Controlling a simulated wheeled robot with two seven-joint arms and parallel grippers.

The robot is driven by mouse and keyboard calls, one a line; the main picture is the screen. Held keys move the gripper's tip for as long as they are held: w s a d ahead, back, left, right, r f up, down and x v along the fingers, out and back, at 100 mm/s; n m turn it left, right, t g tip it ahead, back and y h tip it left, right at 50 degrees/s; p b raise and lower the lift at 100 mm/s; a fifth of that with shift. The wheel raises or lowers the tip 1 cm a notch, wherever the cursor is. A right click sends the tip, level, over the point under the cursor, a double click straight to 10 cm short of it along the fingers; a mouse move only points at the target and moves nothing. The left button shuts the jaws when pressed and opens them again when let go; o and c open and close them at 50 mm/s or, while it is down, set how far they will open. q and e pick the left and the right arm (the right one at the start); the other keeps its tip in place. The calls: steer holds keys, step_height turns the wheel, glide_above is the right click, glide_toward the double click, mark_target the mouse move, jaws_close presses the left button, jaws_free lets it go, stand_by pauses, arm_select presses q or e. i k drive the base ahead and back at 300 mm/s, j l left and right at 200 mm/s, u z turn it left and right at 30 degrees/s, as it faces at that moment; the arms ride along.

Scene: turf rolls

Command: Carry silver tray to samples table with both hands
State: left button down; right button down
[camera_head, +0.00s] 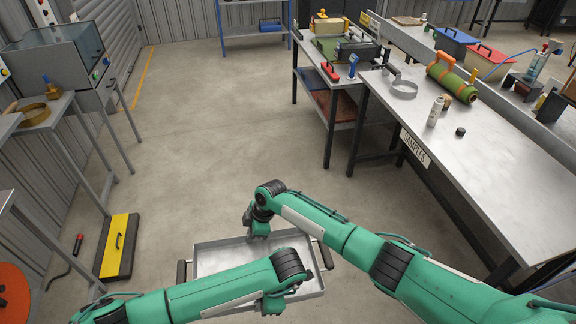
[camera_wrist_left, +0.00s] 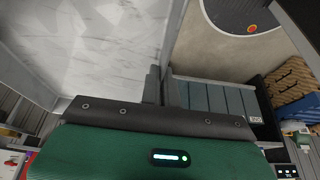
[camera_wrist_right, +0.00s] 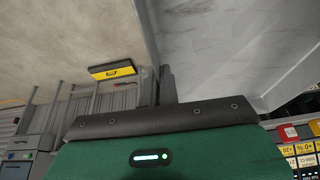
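The silver tray (camera_head: 215,258) is shallow and empty, with a dark handle at each end, low in the middle of the head view. It looks level, above the floor. My right gripper (camera_head: 258,232) is at its far rim and my left gripper (camera_head: 272,303) at its near rim. In both wrist views the fingers are close together at the tray's wall, seemingly shut on it; my forearms hide part of the near rim. The samples table (camera_head: 520,160), grey-topped with a SAMPLES sign on its front edge, stands at the right.
A yellow-black step (camera_head: 118,246) and a bench (camera_head: 62,125) stand left. Open floor (camera_head: 230,130) lies ahead.

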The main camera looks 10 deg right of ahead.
mark_target(509, 186)
steer(key=i, duration=1.8)
steer(key=i+z, duration=0.15)
steer(key=z, duration=2.7)
